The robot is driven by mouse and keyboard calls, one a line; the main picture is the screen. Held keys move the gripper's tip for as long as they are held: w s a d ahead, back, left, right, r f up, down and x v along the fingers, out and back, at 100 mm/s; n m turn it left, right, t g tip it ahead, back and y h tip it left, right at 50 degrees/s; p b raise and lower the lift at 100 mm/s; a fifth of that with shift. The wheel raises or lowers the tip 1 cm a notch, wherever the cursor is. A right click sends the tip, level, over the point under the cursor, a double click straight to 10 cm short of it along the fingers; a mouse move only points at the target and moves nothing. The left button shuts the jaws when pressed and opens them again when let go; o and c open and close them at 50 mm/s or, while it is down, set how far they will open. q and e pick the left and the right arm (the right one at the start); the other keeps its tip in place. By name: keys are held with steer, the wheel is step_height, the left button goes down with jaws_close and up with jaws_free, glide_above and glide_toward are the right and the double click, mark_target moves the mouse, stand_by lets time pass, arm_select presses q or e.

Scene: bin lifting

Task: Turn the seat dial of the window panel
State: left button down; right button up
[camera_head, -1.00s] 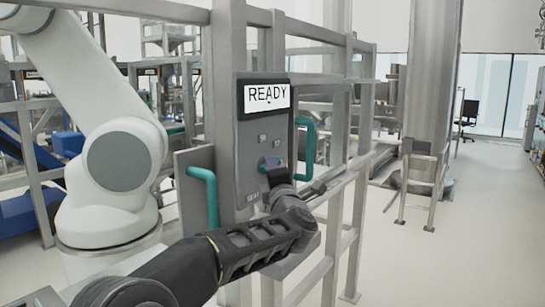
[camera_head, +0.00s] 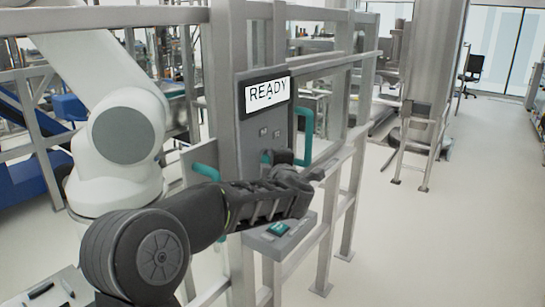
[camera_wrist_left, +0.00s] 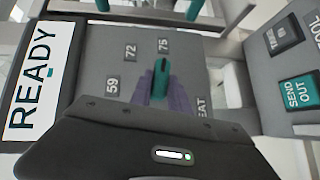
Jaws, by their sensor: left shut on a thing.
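The window panel (camera_head: 262,140) is a grey upright box with a lit screen (camera_head: 267,93) reading READY. In the left wrist view, the seat dial (camera_wrist_left: 160,78) is a teal knob beside the labels 59, 72 and 75. One end of its ridge points toward the 75 label; the label below it is partly hidden and shows "EAT". My left gripper (camera_wrist_left: 162,88) has its purplish fingers on both sides of the dial, shut on it. In the head view, my left gripper (camera_head: 272,160) covers most of the dial. My right gripper is not in view.
Teal handles (camera_head: 304,136) stand on both sides of the panel. A small console (camera_head: 278,230) with a green SEND OUT button (camera_wrist_left: 300,90) juts out below it. A large white robot arm (camera_head: 125,130) stands behind the frame at left. Open floor lies at right.

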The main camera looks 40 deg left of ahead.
arm_select(q)
steer(key=shift+a, duration=0.1)
steer(key=c, duration=1.2)
jaws_free()
steer(key=shift+c, duration=0.2)
steer(key=f+b+v, duration=0.1)
steer(key=v, duration=0.6)
steer(key=shift+s+d+r, duration=0.3)
steer(key=shift+r, duration=0.15)
